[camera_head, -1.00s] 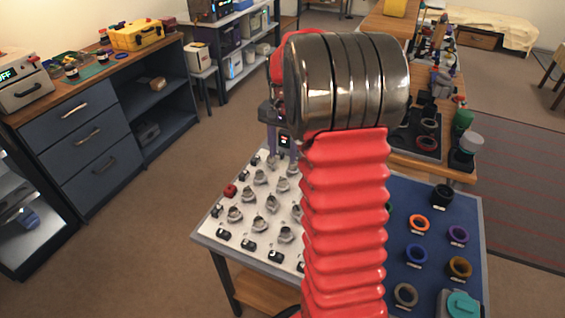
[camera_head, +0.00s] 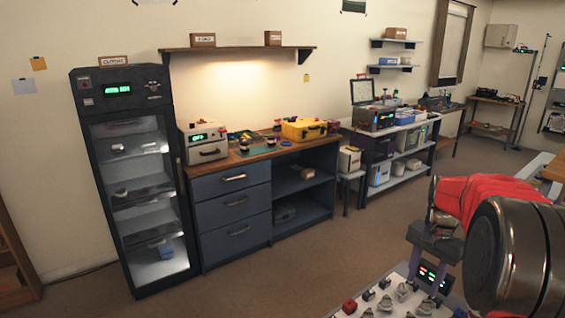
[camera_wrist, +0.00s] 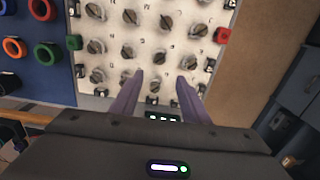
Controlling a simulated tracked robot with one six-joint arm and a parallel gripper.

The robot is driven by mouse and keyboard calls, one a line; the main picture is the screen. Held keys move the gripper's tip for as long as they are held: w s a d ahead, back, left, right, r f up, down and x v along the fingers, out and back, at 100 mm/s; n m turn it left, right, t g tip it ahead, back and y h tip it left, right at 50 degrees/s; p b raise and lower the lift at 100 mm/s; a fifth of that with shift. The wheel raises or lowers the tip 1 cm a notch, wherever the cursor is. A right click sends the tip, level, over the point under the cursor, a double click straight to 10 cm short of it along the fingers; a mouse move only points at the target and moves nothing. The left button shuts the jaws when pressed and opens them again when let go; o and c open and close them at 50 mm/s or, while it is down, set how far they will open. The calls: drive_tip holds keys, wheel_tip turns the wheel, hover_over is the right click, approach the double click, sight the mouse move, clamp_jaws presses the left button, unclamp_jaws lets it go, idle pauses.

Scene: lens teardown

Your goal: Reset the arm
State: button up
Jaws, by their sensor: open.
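My arm, in red ribbed covering with a dark metal joint, fills the lower right of the head view. My gripper (camera_head: 424,284) points down over the white panel (camera_head: 345,312), its two purple fingers apart. In the wrist view my gripper (camera_wrist: 160,76) is open with nothing between the fingertips. Below them lies the white panel with rows of grey knobs (camera_wrist: 128,53) and black switches. The fingers look to be above the panel; I cannot tell how far.
A dark cabinet (camera_head: 95,160) with a glass front stands at left. A drawer workbench (camera_head: 228,209) holds a yellow case (camera_head: 303,129). A shelf unit (camera_head: 432,150) stands behind. Brown floor is open in front of the bench.

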drive_tip(key=s+a+r+n+t, duration=0.2)
drive_tip(key=s+a+r+n, duration=0.2)
drive_tip(key=s+a, duration=0.7)
drive_tip(key=s+a+r+n+t, duration=0.3)
drive_tip(key=s+a+n, duration=0.4)
drive_tip(key=s+a, duration=0.4)
drive_tip(key=a+r, duration=0.1)
drive_tip(key=a, duration=0.2)
drive_tip(key=shift+r+n+t, duration=0.2)
drive_tip(key=shift+n+t, duration=0.1)
drive_tip(key=shift+a, duration=0.1)
